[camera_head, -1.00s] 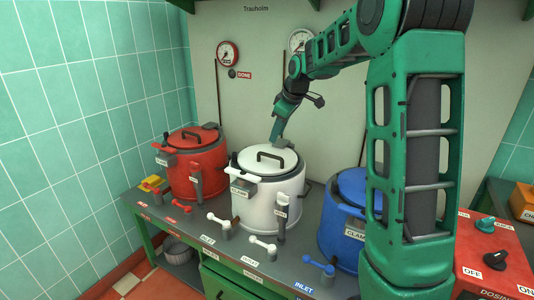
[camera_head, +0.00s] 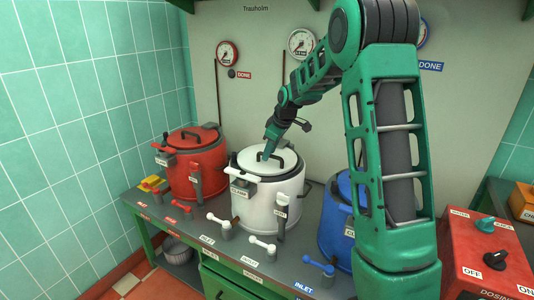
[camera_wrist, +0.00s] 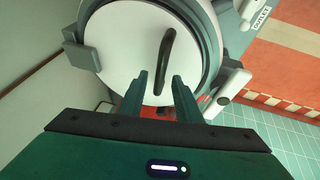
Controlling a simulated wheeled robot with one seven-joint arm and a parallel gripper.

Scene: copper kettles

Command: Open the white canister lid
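The white canister (camera_head: 267,198) stands on the grey bench between the red and blue ones. Its round white lid (camera_head: 283,164) sits on top with a dark bar handle. In the wrist view the lid (camera_wrist: 120,50) fills the upper middle, and its handle (camera_wrist: 164,61) runs nearly upright in the picture. My gripper (camera_head: 264,158) is over the lid, close to the handle. In the wrist view my gripper (camera_wrist: 160,80) has its two fingers apart, with the handle's near end between or just beyond the tips. Whether it touches the handle cannot be told.
The red canister (camera_head: 195,170) is to the left and the blue canister (camera_head: 335,215) to the right, partly behind my arm. A clamp lever (camera_head: 243,174) and valve handles (camera_head: 218,221) stick out at the front. A red control box (camera_head: 485,250) stands at far right.

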